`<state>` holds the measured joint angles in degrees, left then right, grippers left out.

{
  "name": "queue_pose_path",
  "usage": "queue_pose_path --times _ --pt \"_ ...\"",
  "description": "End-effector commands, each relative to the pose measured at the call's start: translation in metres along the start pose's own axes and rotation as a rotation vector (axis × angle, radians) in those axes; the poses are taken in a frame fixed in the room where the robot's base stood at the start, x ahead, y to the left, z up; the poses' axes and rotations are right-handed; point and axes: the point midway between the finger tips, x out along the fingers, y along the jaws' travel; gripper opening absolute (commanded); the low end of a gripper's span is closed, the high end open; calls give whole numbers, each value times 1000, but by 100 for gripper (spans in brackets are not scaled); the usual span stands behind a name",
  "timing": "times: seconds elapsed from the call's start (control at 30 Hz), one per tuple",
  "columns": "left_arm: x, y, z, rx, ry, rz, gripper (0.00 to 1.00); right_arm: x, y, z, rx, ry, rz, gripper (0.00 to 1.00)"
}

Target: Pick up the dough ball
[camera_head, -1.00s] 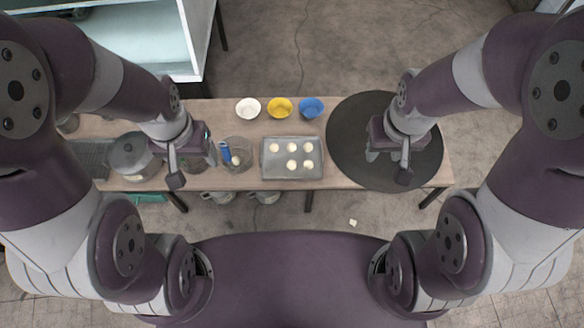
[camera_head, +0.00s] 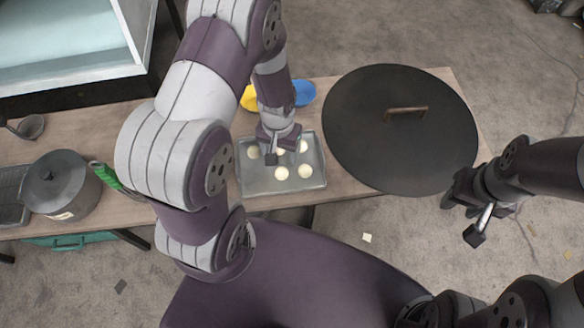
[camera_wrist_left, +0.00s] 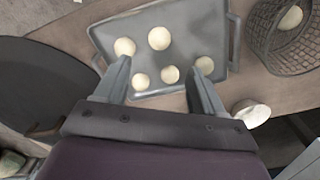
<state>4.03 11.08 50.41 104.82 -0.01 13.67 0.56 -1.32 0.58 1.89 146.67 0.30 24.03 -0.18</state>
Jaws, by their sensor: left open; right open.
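Several pale dough balls sit on a grey metal tray (camera_head: 255,188), including one dough ball (camera_head: 281,173) near its front side. The tray (camera_wrist_left: 105,38) and a dough ball (camera_wrist_left: 159,38) also show in the left wrist view. My left gripper (camera_head: 279,150) is over the back part of the tray, partly hiding the back row. In the left wrist view my left gripper (camera_wrist_left: 159,66) is open, fingers spread over the tray, with nothing gripped. Height above the balls is hard to tell. My right gripper (camera_head: 468,208) is open and empty, off the table's right front edge.
A large black round disc (camera_head: 400,150) with a handle lies right of the tray. Behind my left arm are a yellow bowl (camera_head: 250,97) and a blue bowl (camera_head: 305,92). A dark pot (camera_head: 60,185) stands left. A wire basket (camera_wrist_left: 285,55) holds another ball.

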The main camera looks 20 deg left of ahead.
Motion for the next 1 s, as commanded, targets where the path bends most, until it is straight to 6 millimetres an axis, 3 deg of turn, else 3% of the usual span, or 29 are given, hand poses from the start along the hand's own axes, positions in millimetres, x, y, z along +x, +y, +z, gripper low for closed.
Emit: queue_pose_path --times 0.03,0.13,0.37,0.5,0.6,0.77,0.8,0.93,1.0 --pt "18 0 1 0 -3 0 69 13 0 2 0 -1 0 43" --pt "43 0 1 0 -3 0 69 27 0 4 0 -1 0 43" --pt "75 1 1 1 -1 0 69 46 0 6 0 -1 0 43" --pt "104 2 2 2 -1 0 69 68 0 8 0 -1 0 43" --pt "114 2 2 1 -1 1 69 73 0 9 0 -1 0 43" --pt "111 2 2 1 0 1 69 69 0 8 0 -1 0 43" --pt "111 2 2 1 0 1 66 69 0 8 0 -1 0 43" --pt "111 2 2 1 0 1 25 69 0 8 0 -1 0 43" --pt "110 2 2 1 0 1 25 69 0 8 0 -1 0 43"
